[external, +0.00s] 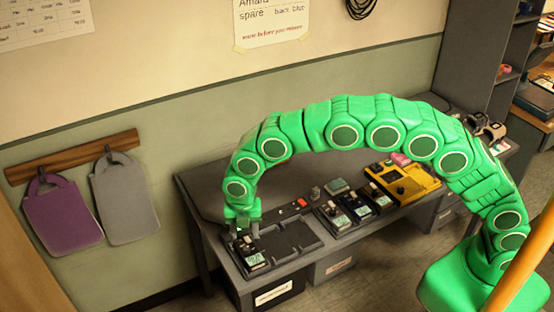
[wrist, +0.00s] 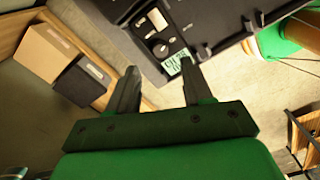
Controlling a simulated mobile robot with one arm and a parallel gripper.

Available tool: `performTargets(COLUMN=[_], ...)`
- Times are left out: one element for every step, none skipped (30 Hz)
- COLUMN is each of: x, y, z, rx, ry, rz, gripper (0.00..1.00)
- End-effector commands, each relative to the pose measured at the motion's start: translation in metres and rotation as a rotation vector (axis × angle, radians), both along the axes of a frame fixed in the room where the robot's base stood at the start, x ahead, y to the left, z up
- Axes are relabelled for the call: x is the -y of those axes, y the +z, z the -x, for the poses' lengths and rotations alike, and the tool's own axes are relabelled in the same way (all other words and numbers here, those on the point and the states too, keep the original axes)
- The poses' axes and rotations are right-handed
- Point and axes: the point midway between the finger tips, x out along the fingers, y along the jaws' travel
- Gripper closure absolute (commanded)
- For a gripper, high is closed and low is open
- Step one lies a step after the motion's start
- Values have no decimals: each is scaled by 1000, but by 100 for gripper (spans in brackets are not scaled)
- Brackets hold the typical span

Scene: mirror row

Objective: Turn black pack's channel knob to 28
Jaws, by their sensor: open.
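A black pack (external: 252,256) with a lit green display lies in the left part of a dark tray (external: 292,248) on the desk. In the wrist view the black pack (wrist: 152,27) shows a round dark knob (wrist: 161,50) and a pale green display (wrist: 174,64), whose reading is too small to tell. My gripper (external: 242,229) hangs just above the pack's far end, pointing down. In the wrist view my gripper (wrist: 161,68) is open and empty, its fingertips on either side below the knob, apart from it.
Several other packs (external: 354,207) stand to the right of the tray, with a yellow device (external: 405,184) beyond them. A red button (external: 302,202) sits behind the tray. Purple (external: 62,215) and grey (external: 124,198) bags hang on the wall at left. The tray's right part is empty.

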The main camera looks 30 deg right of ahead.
Motion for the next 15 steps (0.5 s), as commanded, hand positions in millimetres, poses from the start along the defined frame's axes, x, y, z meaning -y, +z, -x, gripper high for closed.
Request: performTargets(x=[1, 1, 1, 1, 2, 2, 2, 1, 1, 1, 1, 1, 1, 1, 1], y=[-7, -11, -17, -21, -25, -31, -36, -40, -45, -49, -52, -55, -57, -58, -60], z=[1, 1, 1, 1, 1, 1, 1, 1, 0, 0, 0, 0, 0, 0, 0], rx=[-2, -3, -3, -4, -4, -4, -4, -4, -3, -2, -2, -2, -2, -2, -2], ry=[0, 0, -1, -1, -1, -1, -2, -2, -2, -2, -2, -2, -2, -2, -2], rz=[2, 3, 4, 5, 5, 5, 5, 4, 3, 2, 2, 2, 2, 2, 2], gripper=[50, 50, 50, 50, 50, 50, 50, 50, 50, 50, 50, 50, 50, 50, 50])
